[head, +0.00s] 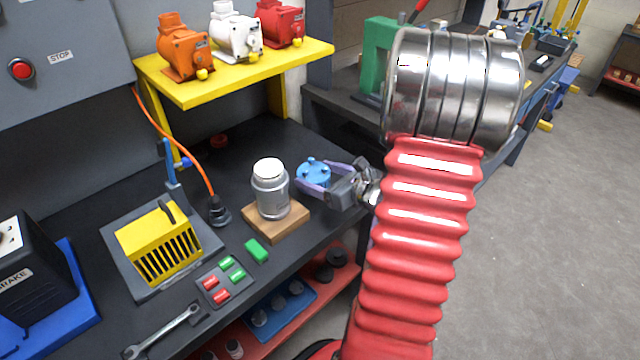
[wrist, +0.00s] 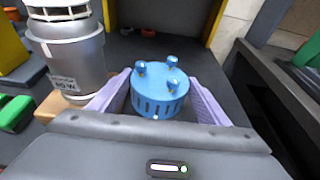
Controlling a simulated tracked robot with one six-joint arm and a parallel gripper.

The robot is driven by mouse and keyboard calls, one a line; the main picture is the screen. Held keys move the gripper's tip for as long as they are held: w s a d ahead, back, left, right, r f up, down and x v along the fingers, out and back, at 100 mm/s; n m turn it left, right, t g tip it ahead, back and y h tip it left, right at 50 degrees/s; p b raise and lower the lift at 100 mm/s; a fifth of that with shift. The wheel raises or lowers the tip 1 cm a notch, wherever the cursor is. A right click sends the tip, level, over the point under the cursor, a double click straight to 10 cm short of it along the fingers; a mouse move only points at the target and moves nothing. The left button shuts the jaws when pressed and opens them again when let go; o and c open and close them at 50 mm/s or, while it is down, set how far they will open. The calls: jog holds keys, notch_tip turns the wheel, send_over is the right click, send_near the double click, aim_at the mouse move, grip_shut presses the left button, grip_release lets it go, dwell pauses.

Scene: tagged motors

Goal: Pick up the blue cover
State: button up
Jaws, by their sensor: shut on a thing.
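The blue cover (head: 316,173) is a short round cap with slots around its side and several small posts on top. In the wrist view the blue cover (wrist: 158,90) sits upright between the two purple fingers. My gripper (head: 314,178) is shut on it; in the wrist view my gripper (wrist: 158,98) has a finger on each side of it. The cover is at the right of the grey motor, over the dark bench. I cannot tell whether it touches the bench.
A grey motor (head: 271,195) stands on a wooden block (head: 275,226) just left of my gripper. A yellow shelf (head: 240,72) with orange, white and red motors is behind. A yellow slotted box (head: 160,245), push buttons and a wrench lie to the left.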

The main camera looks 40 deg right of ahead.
aim_at(319, 175)
jog(key=shift+r, duration=2.55)
